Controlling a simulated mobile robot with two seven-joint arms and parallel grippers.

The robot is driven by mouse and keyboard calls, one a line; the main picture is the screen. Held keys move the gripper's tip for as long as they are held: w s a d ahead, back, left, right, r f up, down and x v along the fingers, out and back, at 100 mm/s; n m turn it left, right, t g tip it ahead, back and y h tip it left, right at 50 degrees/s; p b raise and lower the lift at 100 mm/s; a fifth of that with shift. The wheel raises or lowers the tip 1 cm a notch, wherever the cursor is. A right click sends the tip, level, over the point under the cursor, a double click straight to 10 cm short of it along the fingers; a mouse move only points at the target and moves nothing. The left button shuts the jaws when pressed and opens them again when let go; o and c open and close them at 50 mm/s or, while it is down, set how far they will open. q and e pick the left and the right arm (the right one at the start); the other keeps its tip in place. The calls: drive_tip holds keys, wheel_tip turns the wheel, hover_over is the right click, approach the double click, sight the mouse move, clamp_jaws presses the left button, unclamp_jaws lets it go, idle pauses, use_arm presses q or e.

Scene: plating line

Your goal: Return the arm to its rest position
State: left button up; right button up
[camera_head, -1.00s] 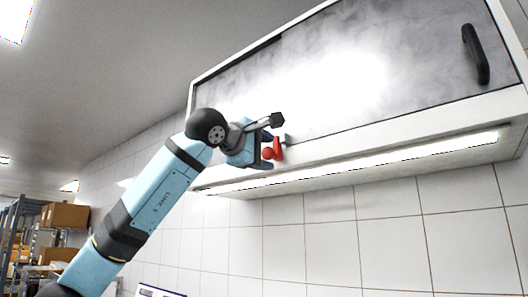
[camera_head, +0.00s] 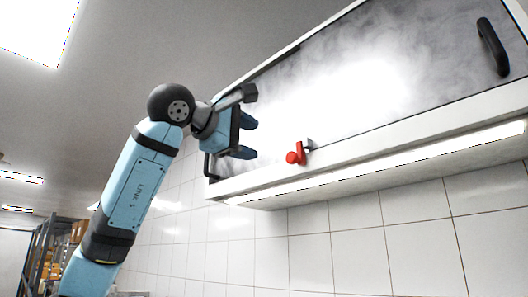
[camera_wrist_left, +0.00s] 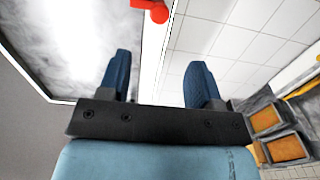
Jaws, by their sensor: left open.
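My left arm comes up from the lower left in the head view. Its gripper (camera_head: 249,138) is open and empty, in front of the lower left part of the wall cabinet. The gripper is apart from the red knob (camera_head: 296,156), which sits on the cabinet's lower frame to its right. In the left wrist view the two blue fingers (camera_wrist_left: 160,65) are spread with nothing between them. The red knob (camera_wrist_left: 155,10) shows there at the top edge, beyond the fingers. My right gripper is not in view.
The wall cabinet (camera_head: 440,112) has a grey cloudy front, a black handle (camera_head: 493,47) at the right and a lit strip below. White tiles (camera_head: 350,255) cover the wall under it. A shelf with boxes (camera_head: 50,250) stands far left. The space left of my arm looks clear.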

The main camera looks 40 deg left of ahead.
use_arm(q)
drive_tip(key=shift+s, duration=0.55)
drive_tip(key=shift+w, duration=0.1)
